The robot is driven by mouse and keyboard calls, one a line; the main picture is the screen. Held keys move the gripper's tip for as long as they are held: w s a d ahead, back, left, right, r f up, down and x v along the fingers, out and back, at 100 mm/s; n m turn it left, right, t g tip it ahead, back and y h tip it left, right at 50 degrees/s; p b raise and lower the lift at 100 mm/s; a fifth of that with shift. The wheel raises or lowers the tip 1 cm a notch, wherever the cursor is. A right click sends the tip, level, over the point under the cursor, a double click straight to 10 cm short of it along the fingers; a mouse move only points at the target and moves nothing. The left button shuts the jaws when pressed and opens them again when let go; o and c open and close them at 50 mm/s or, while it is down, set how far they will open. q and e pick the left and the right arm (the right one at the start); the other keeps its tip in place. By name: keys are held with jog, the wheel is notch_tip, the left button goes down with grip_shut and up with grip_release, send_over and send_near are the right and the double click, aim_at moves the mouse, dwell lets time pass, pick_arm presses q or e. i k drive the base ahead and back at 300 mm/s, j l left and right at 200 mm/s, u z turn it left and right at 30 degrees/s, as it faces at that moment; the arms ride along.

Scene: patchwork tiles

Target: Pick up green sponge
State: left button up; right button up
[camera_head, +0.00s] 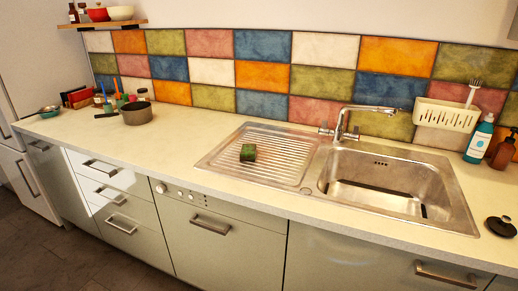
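The green sponge (248,153) is a small block with a green top and darker sides. It lies on the ridged drainboard (286,154) of the metal sink unit, left of the basin. Nothing covers it. Neither of my grippers shows in the head view.
The sink basin (385,187) and faucet (350,121) are right of the sponge. A dark pot (136,113) stands at the left. The counter (190,129) between pot and drainboard is clear.

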aim_at(248, 153)
jog(key=i+j+z, duration=0.15)
jog(key=j, duration=0.2)
jog(key=i+j+z, duration=0.1)
jog(key=i+j, duration=0.15)
jog(key=i+j+z, duration=0.15)
jog(key=j, duration=0.3)
jog(key=i+j+z, duration=0.15)
jog(key=j, duration=0.25)
